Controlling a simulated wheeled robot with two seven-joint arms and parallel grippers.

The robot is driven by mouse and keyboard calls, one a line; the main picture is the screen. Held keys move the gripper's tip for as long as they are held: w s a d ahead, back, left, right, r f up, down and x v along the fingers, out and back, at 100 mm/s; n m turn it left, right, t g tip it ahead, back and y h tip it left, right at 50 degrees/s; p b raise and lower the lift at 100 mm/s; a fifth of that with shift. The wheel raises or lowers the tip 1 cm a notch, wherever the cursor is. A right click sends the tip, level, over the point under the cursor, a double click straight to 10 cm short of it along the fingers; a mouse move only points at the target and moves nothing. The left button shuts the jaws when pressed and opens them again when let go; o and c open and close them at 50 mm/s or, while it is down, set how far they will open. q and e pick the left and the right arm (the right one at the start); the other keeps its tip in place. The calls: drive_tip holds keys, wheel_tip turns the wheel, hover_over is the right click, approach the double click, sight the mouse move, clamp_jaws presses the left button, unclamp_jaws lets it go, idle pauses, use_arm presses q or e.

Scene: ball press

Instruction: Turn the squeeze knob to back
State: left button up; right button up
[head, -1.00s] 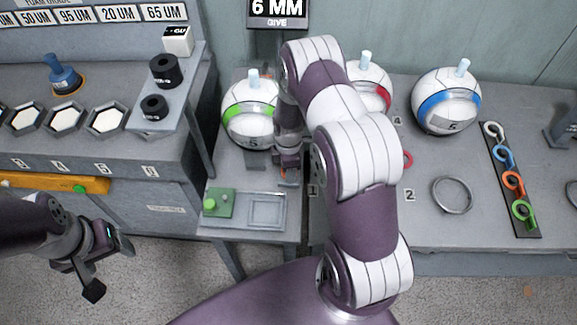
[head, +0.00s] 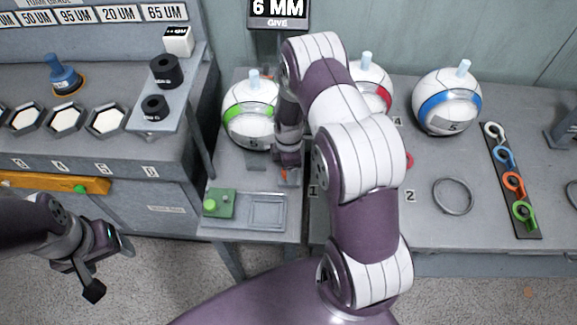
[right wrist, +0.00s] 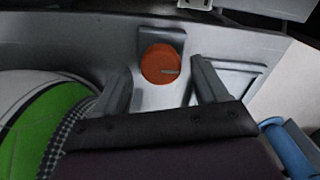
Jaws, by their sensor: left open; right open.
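The squeeze knob appears to be the round orange knob (right wrist: 160,62) in the right wrist view, on a grey metal mount. In the head view a bit of orange (head: 284,174) shows just below my right gripper (head: 288,156), and my arm hides much of that area. My left gripper (head: 112,270) is open and empty at the lower left, away from the benches.
A green-banded ball (head: 246,128) stands beside my right gripper. A green button box (head: 218,204) and a shallow tray (head: 267,194) are in front. A blue-banded ball (head: 446,122), a metal ring (head: 453,181) and a rack of coloured rings (head: 533,229) are at the right.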

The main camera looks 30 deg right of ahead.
wheel_tip(320, 180, up, 12)
drive_tip(key=shift+f+b, duration=0.15)
drive_tip(key=shift+b, duration=0.15)
